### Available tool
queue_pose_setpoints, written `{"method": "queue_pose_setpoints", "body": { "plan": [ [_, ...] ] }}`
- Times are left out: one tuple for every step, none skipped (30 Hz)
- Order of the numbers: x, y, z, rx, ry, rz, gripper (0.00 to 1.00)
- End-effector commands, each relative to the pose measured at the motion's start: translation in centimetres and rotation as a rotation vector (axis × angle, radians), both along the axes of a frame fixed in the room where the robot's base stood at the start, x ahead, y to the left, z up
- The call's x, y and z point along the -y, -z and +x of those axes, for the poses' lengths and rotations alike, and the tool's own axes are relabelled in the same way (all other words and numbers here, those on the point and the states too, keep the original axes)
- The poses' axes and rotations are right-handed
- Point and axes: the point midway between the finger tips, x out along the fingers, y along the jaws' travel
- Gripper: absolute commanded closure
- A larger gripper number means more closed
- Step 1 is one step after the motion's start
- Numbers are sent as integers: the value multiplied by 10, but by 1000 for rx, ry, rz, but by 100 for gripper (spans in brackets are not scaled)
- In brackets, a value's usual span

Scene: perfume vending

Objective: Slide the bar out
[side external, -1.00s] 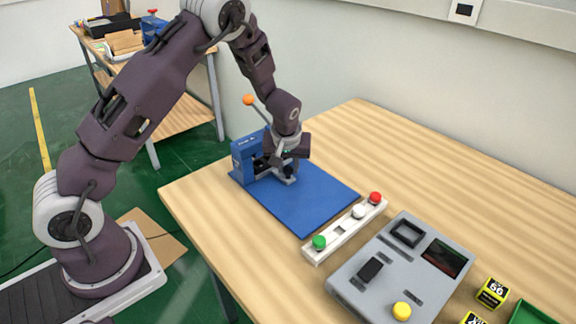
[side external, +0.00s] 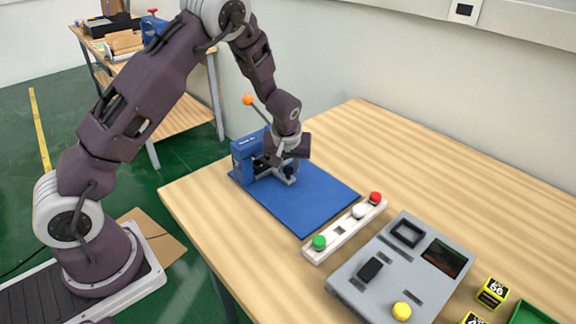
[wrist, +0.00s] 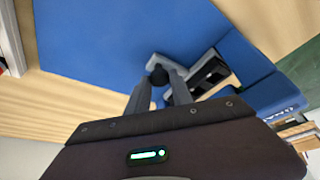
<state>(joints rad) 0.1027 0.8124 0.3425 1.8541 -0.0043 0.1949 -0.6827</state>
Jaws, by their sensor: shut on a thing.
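The blue device (side external: 245,154) with an orange-tipped lever (side external: 248,99) stands at the far left end of a blue mat (side external: 312,205). A grey bar with a dark round knob (wrist: 158,75) sticks out of the device over the mat. In the wrist view the device (wrist: 245,72) is at the right. My gripper (wrist: 160,82) is shut on the bar's knob, with one finger on each side. In the side view my gripper (side external: 287,168) is low over the mat in front of the device and partly hides the bar.
A white strip (side external: 345,228) with green, white and red buttons lies at the mat's right edge. A grey panel (side external: 400,268) with a yellow button stands beyond it, with black-and-yellow cubes (side external: 491,292) beside it. The blue mat to the gripper's right is clear.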

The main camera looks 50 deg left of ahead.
Motion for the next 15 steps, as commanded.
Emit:
{"method": "queue_pose_setpoints", "body": {
  "plan": [
    [2, 0, 0, -1, 1, 0, 100],
    [4, 0, 0, -1, 1, 0, 100],
    [8, 0, 0, -1, 2, 0, 100],
    [12, 0, 0, -1, 3, -1, 100],
    [16, 0, 0, -1, 3, -1, 100],
    [23, 0, 0, -1, 4, 0, 100],
    [28, 0, 0, 0, 4, 0, 100],
    [34, 0, 0, 0, 6, 0, 100],
    [43, 0, 0, 0, 6, 0, 100],
    [49, 0, 0, 0, 6, 0, 100],
    [56, 0, 0, -1, 6, 0, 100],
    [65, 0, 0, 0, 6, 0, 100],
    [71, 0, 0, -1, 7, 1, 100],
    [78, 0, 0, 0, 6, 0, 100],
    [86, 0, 0, -1, 5, -1, 100]
  ]
}}
